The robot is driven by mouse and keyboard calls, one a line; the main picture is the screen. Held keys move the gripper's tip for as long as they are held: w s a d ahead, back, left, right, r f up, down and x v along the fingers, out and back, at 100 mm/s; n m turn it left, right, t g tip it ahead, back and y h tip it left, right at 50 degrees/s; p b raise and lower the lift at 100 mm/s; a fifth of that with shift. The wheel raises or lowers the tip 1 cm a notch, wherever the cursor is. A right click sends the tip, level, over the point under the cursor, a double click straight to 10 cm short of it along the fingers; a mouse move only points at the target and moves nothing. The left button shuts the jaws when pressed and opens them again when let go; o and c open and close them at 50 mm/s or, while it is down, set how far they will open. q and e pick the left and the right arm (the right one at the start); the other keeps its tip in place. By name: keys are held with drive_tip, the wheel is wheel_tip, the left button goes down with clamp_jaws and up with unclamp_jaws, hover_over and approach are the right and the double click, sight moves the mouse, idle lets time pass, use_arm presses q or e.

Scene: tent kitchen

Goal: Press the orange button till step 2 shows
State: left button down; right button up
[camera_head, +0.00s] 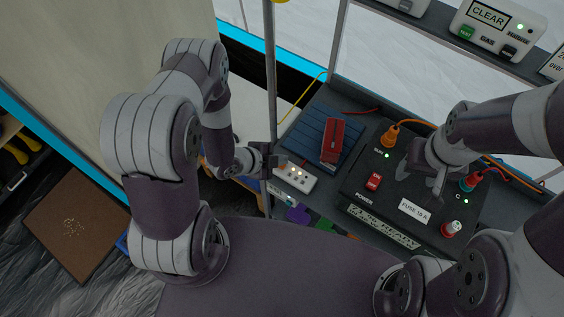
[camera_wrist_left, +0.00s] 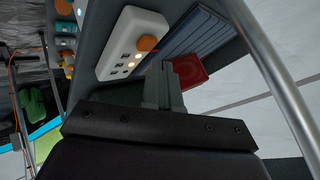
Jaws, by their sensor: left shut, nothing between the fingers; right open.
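A small white box (camera_head: 296,178) with small lit lights stands at the left of the bench, left of the black power panel. It also shows in the left wrist view (camera_wrist_left: 118,52), where its round orange button (camera_wrist_left: 147,43) faces me. In the head view my gripper appears to cover the button. My left gripper (camera_head: 276,161) is shut and empty at the box's far left end. In the left wrist view its fingertips (camera_wrist_left: 168,68) are just below the button; I cannot tell whether they touch. No step number is readable. My right gripper (camera_head: 430,187) is open over the black panel.
The black panel (camera_head: 350,190) carries a red switch, an orange plug and cables. A red block (camera_head: 333,140) lies on a blue ribbed mat (camera_head: 304,136) behind the white box. A metal pole (camera_head: 270,80) rises close to my left gripper.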

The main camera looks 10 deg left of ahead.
use_arm(q)
drive_tip(key=shift+r+p, duration=2.3)
drive_tip(key=shift+r, duration=0.25)
